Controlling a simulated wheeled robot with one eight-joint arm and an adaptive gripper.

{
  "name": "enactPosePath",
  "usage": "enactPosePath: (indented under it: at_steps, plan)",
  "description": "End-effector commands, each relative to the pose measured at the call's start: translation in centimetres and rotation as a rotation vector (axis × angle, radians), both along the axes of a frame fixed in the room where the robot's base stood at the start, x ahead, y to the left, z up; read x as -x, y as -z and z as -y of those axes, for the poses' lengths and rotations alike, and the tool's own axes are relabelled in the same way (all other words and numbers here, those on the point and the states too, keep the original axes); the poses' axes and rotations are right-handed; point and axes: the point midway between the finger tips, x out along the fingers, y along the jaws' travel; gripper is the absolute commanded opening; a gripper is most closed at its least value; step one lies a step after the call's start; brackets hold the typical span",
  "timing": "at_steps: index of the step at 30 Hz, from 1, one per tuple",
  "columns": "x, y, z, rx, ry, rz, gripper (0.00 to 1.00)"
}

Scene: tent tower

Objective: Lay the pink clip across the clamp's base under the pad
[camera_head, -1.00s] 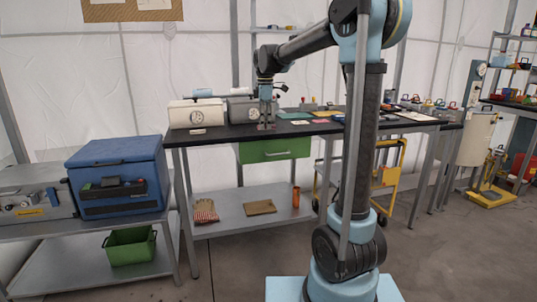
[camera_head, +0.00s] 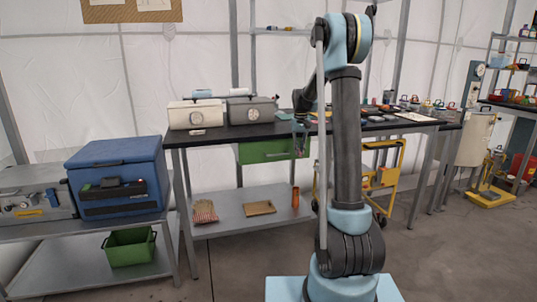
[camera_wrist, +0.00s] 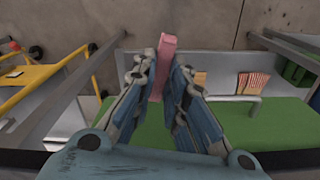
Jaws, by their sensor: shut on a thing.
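The pink clip (camera_wrist: 168,48) is a flat pink bar between the fingertips of my gripper (camera_wrist: 160,75) in the wrist view. The gripper is shut on it, and one end sticks out past the tips. In the head view my gripper (camera_head: 300,148) hangs at the bench's front edge, near the right end of the green drawer (camera_head: 264,151). The clip is too small to make out there. I cannot pick out the clamp, its base or its pad in either view.
The black bench top (camera_head: 225,134) carries two box instruments at left (camera_head: 194,115) (camera_head: 250,110) and several small items at right. A lower shelf (camera_head: 235,212) holds a brown mat (camera_head: 259,208) and striped gloves (camera_head: 204,212). A yellow trolley (camera_head: 381,178) stands under the bench's right part.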

Motion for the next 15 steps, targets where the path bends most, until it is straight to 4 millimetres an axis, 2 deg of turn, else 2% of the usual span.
enactPosePath:
  at_steps: [1,6,11,15]
  plan:
    - [-0.5,0.9,1.1,0.000,0.071,0.000,0.03]
    - [-1.3,3.0,3.4,0.000,0.258,0.000,0.03]
    - [-1.6,4.1,4.4,0.000,0.336,0.000,0.03]
    - [-1.3,5.7,4.5,0.000,0.330,0.000,0.03]
